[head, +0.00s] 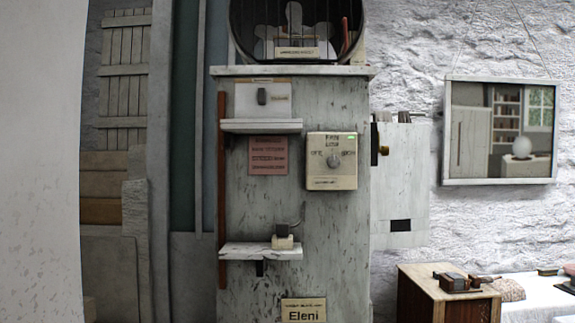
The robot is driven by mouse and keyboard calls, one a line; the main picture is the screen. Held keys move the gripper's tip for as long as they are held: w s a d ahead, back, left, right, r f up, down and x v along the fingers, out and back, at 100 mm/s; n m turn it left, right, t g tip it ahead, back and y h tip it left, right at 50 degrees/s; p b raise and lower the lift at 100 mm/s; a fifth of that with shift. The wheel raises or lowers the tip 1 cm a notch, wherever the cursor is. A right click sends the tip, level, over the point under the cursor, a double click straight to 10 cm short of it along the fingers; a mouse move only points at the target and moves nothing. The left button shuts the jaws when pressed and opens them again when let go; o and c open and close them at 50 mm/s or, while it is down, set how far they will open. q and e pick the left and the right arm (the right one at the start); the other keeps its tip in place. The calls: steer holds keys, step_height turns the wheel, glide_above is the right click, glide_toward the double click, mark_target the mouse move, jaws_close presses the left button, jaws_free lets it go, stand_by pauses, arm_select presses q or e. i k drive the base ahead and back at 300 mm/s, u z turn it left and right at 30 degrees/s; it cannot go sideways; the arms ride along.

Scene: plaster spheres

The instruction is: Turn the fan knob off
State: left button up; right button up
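The fan knob (333,160) is a small round grey knob on a cream control box (332,181). The box is fixed to the front of a tall weathered grey cabinet (330,240). Lettering that looks like OFF is left of the knob and ON right of it. A small green light or mark shows at the box's upper right. The knob's pointer is too small to read surely. The fan (294,30) sits in a dark round housing on top of the cabinet, cut by the upper picture edge. Neither of my grippers is in view.
Left of the box are two small shelves (261,126) (235,251), a pink notice (268,155) and a brown vertical strip (222,190). A pale wall (35,160) fills the left edge. A wooden cabinet (445,295) stands lower right, below a mirror or picture (470,140).

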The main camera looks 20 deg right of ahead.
mark_target(333, 162)
steer(key=u, duration=0.05)
steer(key=i, duration=0.3)
steer(key=z, duration=0.8)
